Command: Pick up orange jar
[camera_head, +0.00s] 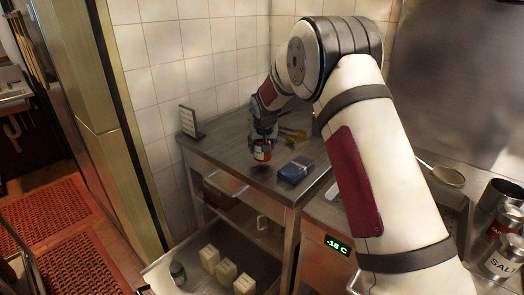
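The orange jar (262,151) has a pale label band and is at the steel counter on the left side of my arm. My gripper (263,146) points down over it, with its fingers on both sides of the jar, and looks shut on it. The jar's top is hidden by the gripper. A dark shadow lies on the counter below the jar, and the jar seems a little above the surface.
A blue box (296,169) lies to the right of the jar. A small sign (190,122) stands at the left edge. An open drawer (160,275) below holds several pale blocks and a dark jar (178,272).

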